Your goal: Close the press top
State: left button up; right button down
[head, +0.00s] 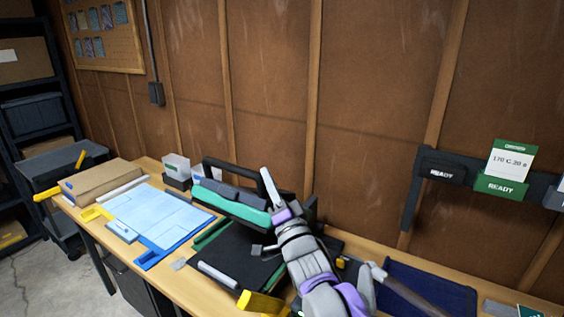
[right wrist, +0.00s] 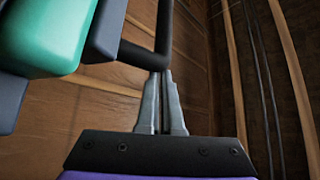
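The press (head: 240,252) stands on the workbench with its top (head: 232,203) raised and tilted back over the dark lower bed. The top has a teal layer, grey blocks and a dark bar handle (head: 222,164). My right gripper (head: 267,184) is at the right end of the top, fingers pointing up. In the right wrist view its two fingers (right wrist: 161,100) are close together, with the black handle (right wrist: 142,54) at their tips. I cannot tell whether they touch it. The teal layer (right wrist: 50,35) shows at upper left there. My left gripper is not in view.
A blue sheet and mat (head: 160,217), a cardboard box (head: 100,180) and small bins (head: 177,168) are left of the press. A dark blue mat (head: 430,290) lies to the right. A wall rail (head: 405,215) holds READY cards. The wooden wall is close behind.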

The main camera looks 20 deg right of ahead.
jog(key=s+a+f+n+t+y+b, duration=0.1)
jog(key=s+a+f+n+y+b, duration=0.2)
jog(key=a+f+n+y+b, duration=0.2)
jog(key=shift+s+f+n, duration=0.35)
jog(key=shift+f+n, duration=0.75)
jog(key=shift+f, duration=0.6)
jog(key=shift+r, duration=0.1)
